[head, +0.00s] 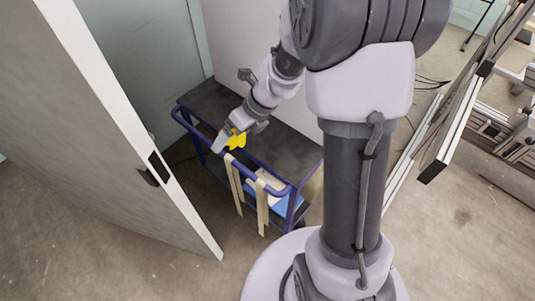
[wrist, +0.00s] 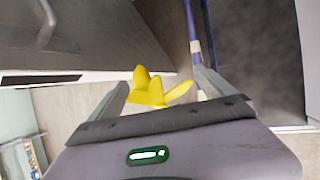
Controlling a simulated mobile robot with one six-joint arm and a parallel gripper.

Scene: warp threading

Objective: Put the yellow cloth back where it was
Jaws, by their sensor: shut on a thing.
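The yellow cloth (head: 238,141) is bunched up in my gripper (head: 227,139), which is shut on it. In the wrist view the cloth (wrist: 150,90) shows as soft yellow folds between the two fingers of my gripper (wrist: 160,82). In the head view, the gripper and cloth are over the near long side of a blue-framed cart (head: 282,147) with a dark top. I cannot tell whether the cloth touches the cart.
Beige strips (head: 262,205) hang over the cart's near right rail, and a blue item (head: 288,203) lies below. A door (head: 110,125) stands open left of the cart. Metal frame rails (head: 450,125) stand at the right. Most of the cart top is clear.

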